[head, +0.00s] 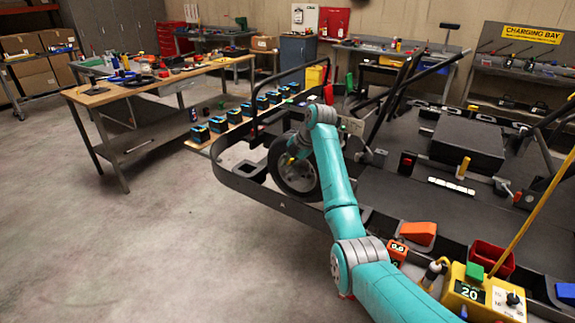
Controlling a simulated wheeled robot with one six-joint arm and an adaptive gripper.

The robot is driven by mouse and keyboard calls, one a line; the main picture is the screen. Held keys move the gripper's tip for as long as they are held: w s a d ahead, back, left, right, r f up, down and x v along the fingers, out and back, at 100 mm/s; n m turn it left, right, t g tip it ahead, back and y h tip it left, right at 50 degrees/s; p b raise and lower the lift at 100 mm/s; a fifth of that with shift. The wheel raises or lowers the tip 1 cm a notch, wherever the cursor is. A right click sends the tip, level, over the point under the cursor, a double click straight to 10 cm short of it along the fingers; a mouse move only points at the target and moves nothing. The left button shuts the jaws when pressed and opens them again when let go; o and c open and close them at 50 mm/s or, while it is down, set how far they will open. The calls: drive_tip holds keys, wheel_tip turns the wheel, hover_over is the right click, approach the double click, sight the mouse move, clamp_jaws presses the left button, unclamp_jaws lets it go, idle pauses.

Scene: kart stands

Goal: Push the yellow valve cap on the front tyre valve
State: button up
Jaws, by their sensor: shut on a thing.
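The front tyre (280,183) is a dark wheel at the near left corner of the black kart frame, partly hidden by my teal arm. My gripper (293,154) is small in the view, at the upper part of the wheel, and shut. A small yellow spot at its tips looks like the yellow valve cap (290,160), held between the fingers. The valve itself is too small to make out, so I cannot tell whether the cap touches it.
The kart's curved black bumper (250,188) runs around the wheel. A row of black and blue boxes (235,116) stands behind it. A workbench (150,85) with tools is at the left. A yellow device (485,295) stands at the lower right. The floor at the left is clear.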

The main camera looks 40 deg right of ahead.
drive_tip(key=shift+w+d+f, duration=0.15)
drive_tip(key=shift+w+d, duration=0.05)
drive_tip(key=shift+d, duration=0.45)
drive_tip(key=o, duration=0.8)
drive_tip(key=shift+c, duration=0.2)
drive_tip(key=v, duration=1.2)
